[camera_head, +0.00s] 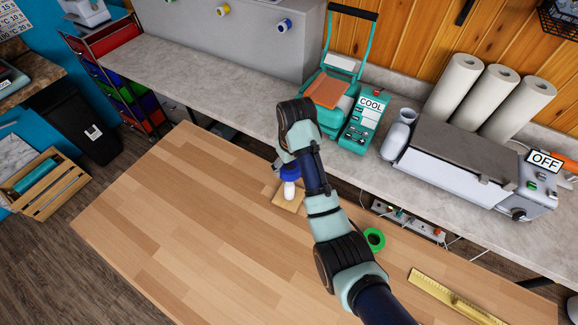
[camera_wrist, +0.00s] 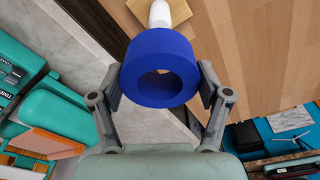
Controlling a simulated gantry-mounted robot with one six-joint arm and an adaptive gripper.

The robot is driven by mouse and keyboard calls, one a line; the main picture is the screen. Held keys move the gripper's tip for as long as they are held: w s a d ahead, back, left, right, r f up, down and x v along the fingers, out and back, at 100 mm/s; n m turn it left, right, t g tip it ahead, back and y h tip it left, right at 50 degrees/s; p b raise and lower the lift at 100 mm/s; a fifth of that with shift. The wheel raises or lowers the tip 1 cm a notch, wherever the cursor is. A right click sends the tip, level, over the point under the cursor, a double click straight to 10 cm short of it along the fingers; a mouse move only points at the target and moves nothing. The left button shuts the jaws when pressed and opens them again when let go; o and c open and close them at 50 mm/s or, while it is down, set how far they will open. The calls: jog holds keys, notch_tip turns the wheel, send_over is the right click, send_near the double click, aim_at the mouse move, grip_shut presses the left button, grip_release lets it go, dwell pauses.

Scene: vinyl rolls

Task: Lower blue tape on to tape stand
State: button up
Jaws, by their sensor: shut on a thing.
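The blue tape roll (camera_wrist: 160,48) is between the two fingers of my gripper (camera_wrist: 160,82), which are shut on its outer sides. In the head view the blue tape (camera_head: 289,172) shows just above the stand's white post (camera_head: 289,190). The tape stand has a square wooden base (camera_head: 287,203) on the table. In the wrist view the rounded tip of the white post (camera_wrist: 160,14) shows beyond the tape's upper edge, not inside its open hole. I cannot tell whether tape and post touch. My arm partly hides the gripper in the head view.
A green tape roll (camera_head: 374,239) and a yellow ruler (camera_head: 455,298) lie on the wooden table (camera_head: 170,215), right of my arm. The table's left side is clear. A grey counter (camera_head: 240,105) behind holds a teal press (camera_head: 338,105) and other equipment.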

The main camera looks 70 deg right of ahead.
jog(key=shift+f+b, duration=1.3)
jog(key=shift+f, duration=1.55)
jog(key=shift+f, duration=0.4)
jog(key=shift+f, duration=0.1)
jog(key=shift+f, duration=0.25)
